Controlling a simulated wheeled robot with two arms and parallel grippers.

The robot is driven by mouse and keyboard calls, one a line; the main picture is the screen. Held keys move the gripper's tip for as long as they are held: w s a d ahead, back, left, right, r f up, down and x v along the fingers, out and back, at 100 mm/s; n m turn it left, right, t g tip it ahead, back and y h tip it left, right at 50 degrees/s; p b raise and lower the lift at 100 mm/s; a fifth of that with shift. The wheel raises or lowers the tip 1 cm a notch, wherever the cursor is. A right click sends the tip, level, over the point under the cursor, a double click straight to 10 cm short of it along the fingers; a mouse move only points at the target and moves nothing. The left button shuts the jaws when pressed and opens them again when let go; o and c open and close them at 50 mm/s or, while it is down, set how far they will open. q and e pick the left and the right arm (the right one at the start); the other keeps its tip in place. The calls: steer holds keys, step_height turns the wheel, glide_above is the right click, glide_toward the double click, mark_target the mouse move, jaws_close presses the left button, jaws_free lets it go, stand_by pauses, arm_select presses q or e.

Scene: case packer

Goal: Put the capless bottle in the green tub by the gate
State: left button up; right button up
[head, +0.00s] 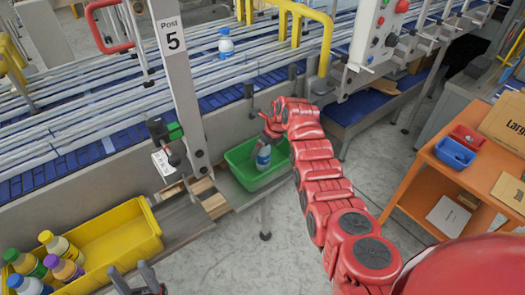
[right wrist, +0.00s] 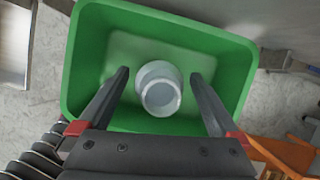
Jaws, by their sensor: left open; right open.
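The green tub (head: 238,180) stands beside the conveyor, near the post marked 5. A white bottle with a blue label (head: 263,158) is inside it and looks upright. In the right wrist view the bottle (right wrist: 160,95) shows an open, capless mouth, with the tub's green wall (right wrist: 85,60) around it. My right gripper (right wrist: 160,74) is open above the tub, one finger on each side of the bottle with gaps showing. In the head view its fingers are mostly hidden by my red arm. My left gripper (head: 138,280) is open and empty at the bottom edge.
A yellow bin (head: 115,235) at lower left holds several capped bottles. Another bottle (head: 225,43) stands on the conveyor (head: 120,110). An orange shelf (head: 425,160) with red and blue trays is at right. The post (head: 180,85) rises left of the tub.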

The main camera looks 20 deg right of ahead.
steer(key=b+v, duration=0.3)
steer(key=v, duration=0.7)
steer(key=shift+s+r, duration=0.25)
